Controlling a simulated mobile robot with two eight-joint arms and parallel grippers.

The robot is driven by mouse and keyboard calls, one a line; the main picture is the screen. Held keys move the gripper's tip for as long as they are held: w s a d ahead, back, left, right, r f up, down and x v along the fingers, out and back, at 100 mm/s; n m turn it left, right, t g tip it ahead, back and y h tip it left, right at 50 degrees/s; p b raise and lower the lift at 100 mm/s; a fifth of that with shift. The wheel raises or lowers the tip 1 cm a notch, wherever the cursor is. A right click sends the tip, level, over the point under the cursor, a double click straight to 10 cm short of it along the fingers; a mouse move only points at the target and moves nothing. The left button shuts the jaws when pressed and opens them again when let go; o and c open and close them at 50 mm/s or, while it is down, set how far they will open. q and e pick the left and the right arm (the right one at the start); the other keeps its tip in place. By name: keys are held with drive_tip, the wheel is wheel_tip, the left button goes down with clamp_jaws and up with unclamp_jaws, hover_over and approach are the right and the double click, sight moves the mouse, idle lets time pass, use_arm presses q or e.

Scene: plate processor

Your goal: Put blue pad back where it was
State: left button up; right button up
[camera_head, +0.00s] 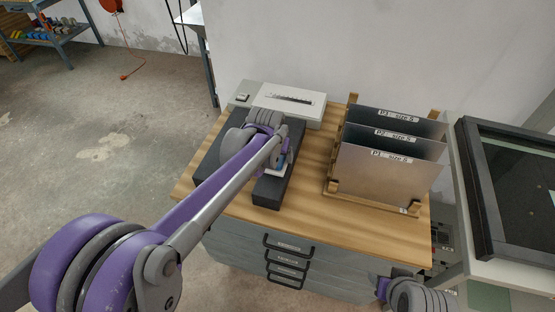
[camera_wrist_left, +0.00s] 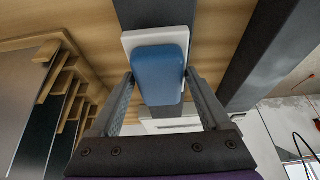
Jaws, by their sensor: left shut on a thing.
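In the left wrist view the blue pad (camera_wrist_left: 160,72) has a white backing and sits between the two fingers of my left gripper (camera_wrist_left: 160,76), which is shut on it. A dark grey bar shows behind the pad; I cannot tell whether they touch. In the head view my left arm hides most of the gripper and pad, and only a sliver of white and blue shows beside the wrist, over the dark block (camera_head: 271,192) on the wooden tabletop. My right gripper is not in view; only part of my right arm shows at the bottom right.
A wooden rack (camera_head: 331,186) with three metal plates, labelled P1 (camera_head: 385,180), P2 (camera_head: 400,144) and P3 (camera_head: 415,122), stands right of the block. A white box (camera_head: 290,102) is behind. A drawer cabinet (camera_head: 330,274) supports the top. A black-framed machine (camera_head: 483,190) is far right.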

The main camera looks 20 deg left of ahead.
use_arm(q)
drive_tip(key=shift+f, duration=0.95)
drive_tip(key=shift+f, duration=0.15)
drive_tip(key=o, duration=1.2)
drive_tip(key=shift+c, duration=0.2)
drive_tip(key=v, duration=1.2)
drive_tip(key=s+a+f, duration=0.1)
drive_tip(key=s+f, duration=0.3)
drive_tip(key=s, duration=0.7)
drive_tip(key=s+a+f, duration=0.1)
drive_tip(key=s+f, duration=0.4)
drive_tip(key=s, duration=0.7)
drive_tip(key=shift+a+f+t+p, duration=0.3)
drive_tip(key=shift+a+p, duration=0.05)
drive_tip(key=shift+p, duration=0.05)
